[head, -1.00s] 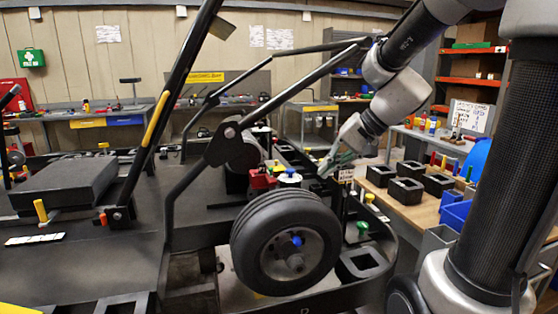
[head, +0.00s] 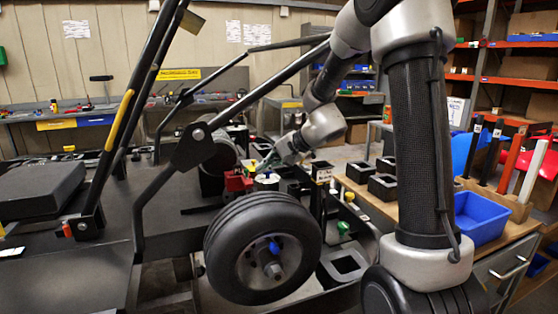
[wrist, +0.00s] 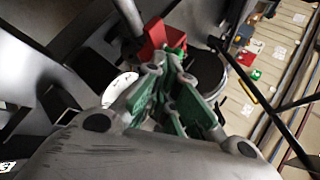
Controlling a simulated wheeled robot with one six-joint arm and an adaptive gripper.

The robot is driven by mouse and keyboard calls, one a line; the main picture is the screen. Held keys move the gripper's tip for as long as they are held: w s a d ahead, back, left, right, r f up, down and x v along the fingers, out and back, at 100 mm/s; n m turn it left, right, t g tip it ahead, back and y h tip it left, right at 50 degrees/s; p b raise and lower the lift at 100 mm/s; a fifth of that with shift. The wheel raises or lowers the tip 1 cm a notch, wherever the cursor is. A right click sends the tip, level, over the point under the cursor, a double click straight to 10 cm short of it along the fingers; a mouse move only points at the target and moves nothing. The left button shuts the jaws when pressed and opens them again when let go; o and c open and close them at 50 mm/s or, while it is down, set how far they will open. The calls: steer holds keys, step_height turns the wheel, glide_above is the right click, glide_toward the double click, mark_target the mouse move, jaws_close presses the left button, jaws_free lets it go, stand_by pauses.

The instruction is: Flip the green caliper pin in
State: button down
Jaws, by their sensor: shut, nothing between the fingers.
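The red caliper (head: 237,182) sits on the kart behind the front wheel, and it also shows in the wrist view (wrist: 154,36). A small green piece, which looks like the green pin (wrist: 180,49), is at the caliper's edge, just past my fingertips. My gripper (wrist: 168,60) is shut and empty, with its green-padded fingers pointing at the caliper. In the head view my gripper (head: 266,164) comes in from the right, just above and beside the caliper. I cannot tell whether the fingertips touch the pin. The pin's exact position is partly hidden by the fingers.
The black wheel (head: 263,247) with a blue hub piece stands in front of the caliper. Dark frame bars (head: 160,150) slope up on the left. A green-topped piece (head: 343,228) is right of the wheel. A bench with black holders (head: 383,187) and a blue bin (head: 480,217) is at right.

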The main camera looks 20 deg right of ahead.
mark_target(245, 171)
steer(key=shift+w+a+f, duration=0.2)
steer(key=shift+w+a, duration=0.65)
steer(key=shift+a, duration=0.1)
steer(key=shift+w+a, duration=0.15)
steer(key=shift+w, duration=0.7)
